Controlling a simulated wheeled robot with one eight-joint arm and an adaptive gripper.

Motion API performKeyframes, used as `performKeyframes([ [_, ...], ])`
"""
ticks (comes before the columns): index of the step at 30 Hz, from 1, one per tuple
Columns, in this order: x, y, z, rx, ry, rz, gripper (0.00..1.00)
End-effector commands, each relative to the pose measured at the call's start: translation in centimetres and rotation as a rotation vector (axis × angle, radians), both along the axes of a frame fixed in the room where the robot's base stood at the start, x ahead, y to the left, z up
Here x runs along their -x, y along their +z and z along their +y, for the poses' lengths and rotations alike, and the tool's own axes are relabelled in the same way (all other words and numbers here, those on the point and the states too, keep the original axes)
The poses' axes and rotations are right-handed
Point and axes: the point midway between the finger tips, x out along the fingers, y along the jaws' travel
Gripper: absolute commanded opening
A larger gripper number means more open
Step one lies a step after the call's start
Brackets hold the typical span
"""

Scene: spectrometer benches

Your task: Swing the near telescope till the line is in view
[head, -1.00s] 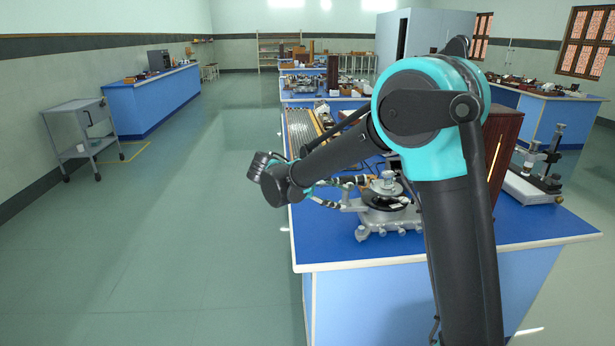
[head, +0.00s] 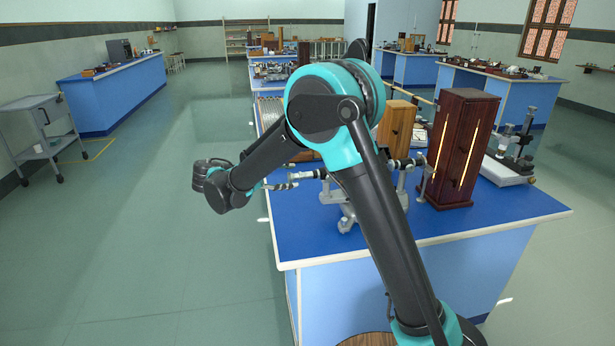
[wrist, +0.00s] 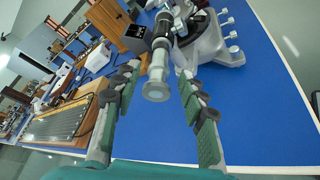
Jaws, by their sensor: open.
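The near spectrometer (head: 346,212), grey metal, stands on the blue bench top, mostly hidden behind my arm in the head view. The spectrometer's body also shows at the top of the wrist view (wrist: 208,45). My gripper (wrist: 159,74) is open, with one finger on each side of the telescope; I see gaps beside the tube. No spectral line shows.
A dark wooden housing with glowing slits (head: 462,150) stands right of the spectrometer. A lighter wooden box (head: 396,126) is behind. A ribbed wood-framed panel (wrist: 60,122) lies left in the wrist view. The floor left of the bench (head: 150,240) is clear.

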Motion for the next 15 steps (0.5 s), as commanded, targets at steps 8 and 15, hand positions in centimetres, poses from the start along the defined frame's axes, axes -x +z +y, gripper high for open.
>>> performKeyframes([
  [8,-2.8,-1.4,-4.1,0.000,-0.003,0.001,0.42],
  [15,-4.1,-2.0,-5.8,0.000,-0.001,0.000,0.42],
])
